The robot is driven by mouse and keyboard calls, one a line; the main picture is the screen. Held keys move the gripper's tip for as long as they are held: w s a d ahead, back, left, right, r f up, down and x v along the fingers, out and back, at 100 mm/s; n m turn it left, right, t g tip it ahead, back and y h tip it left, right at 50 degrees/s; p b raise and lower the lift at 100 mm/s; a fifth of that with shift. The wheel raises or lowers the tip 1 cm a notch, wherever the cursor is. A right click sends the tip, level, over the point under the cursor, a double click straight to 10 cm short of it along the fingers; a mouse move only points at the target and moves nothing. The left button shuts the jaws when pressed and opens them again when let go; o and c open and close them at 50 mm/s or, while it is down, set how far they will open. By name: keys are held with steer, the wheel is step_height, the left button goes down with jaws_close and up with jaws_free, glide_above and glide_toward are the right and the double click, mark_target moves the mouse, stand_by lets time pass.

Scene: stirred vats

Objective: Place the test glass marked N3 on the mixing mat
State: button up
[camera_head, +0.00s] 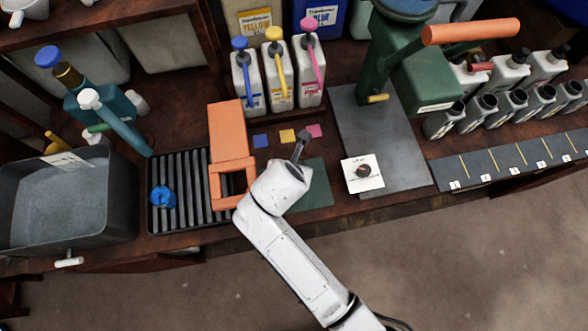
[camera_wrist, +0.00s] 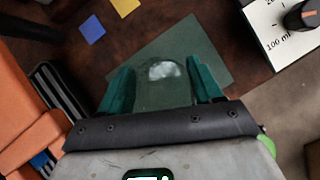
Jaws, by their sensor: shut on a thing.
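My gripper (camera_wrist: 160,92) is shut on a clear glass (camera_wrist: 162,82), held between its two teal fingers in the wrist view. No N3 mark can be read on it. The dark green mat (camera_wrist: 208,58) lies beyond and beneath the glass in the wrist view. In the head view my gripper (camera_head: 301,146) is over the mat's far side, and the mat (camera_head: 318,188) is partly covered by my arm. I cannot make out the glass in the head view, nor tell how high it is above the mat.
An orange stand (camera_head: 228,135) and a black ribbed rack (camera_head: 180,205) with a blue object (camera_head: 163,197) are left of the mat. Blue, yellow and pink squares (camera_head: 287,136) lie behind it. A grey press base (camera_head: 395,140) with a white card (camera_head: 351,183) is right.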

steer(key=shift+f, duration=3.95)
steer(key=shift+f, duration=0.15)
steer(key=o, duration=1.1)
steer(key=d+v, duration=0.1)
steer(key=v, duration=1.1)
steer(key=shift+a+r, duration=0.25)
steer(key=shift+a, duration=0.15)
steer(key=shift+d, duration=0.1)
